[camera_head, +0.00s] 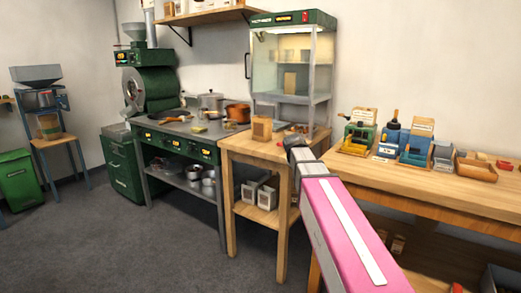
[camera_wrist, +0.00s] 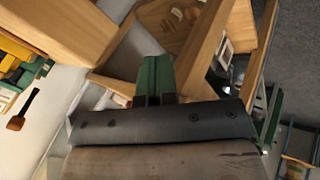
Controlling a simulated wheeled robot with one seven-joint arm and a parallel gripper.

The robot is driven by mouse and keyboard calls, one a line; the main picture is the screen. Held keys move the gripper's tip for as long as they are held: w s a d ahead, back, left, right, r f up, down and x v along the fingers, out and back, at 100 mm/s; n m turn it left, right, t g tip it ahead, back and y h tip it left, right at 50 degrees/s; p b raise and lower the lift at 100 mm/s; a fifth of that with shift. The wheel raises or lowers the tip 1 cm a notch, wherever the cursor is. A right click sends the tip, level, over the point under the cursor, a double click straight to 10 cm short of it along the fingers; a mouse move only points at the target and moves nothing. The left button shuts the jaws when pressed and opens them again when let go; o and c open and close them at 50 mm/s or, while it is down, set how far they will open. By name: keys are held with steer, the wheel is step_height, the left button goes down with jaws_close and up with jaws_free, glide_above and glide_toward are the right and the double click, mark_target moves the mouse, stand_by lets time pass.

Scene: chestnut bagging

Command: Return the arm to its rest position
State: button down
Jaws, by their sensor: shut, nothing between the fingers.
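My arm, with a pink link and a white stripe, reaches up from the lower right in the head view. My gripper (camera_head: 295,141) is at its far end, in front of the right edge of the small wooden table (camera_head: 262,150). In the wrist view my gripper (camera_wrist: 156,73) shows as two narrow fingers side by side beyond a dark plate. It is shut and I see nothing held in it. The exact gap between the fingertips and the table is hard to judge.
A glass-fronted warmer cabinet (camera_head: 291,75) stands behind my gripper. A steel stove (camera_head: 178,131) with pans is to the left. A long wooden bench (camera_head: 440,187) with small machines and trays runs along the right. The grey floor (camera_head: 130,245) at the lower left is clear.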

steer(key=s+d+f+m+g+y, duration=0.1)
steer(key=s+f+m+g+y, duration=0.2)
steer(key=s+f, duration=2.2)
steer(key=f+m+g, duration=0.1)
steer(key=m+g, duration=0.1)
steer(key=shift+f+m+g+y, duration=0.4)
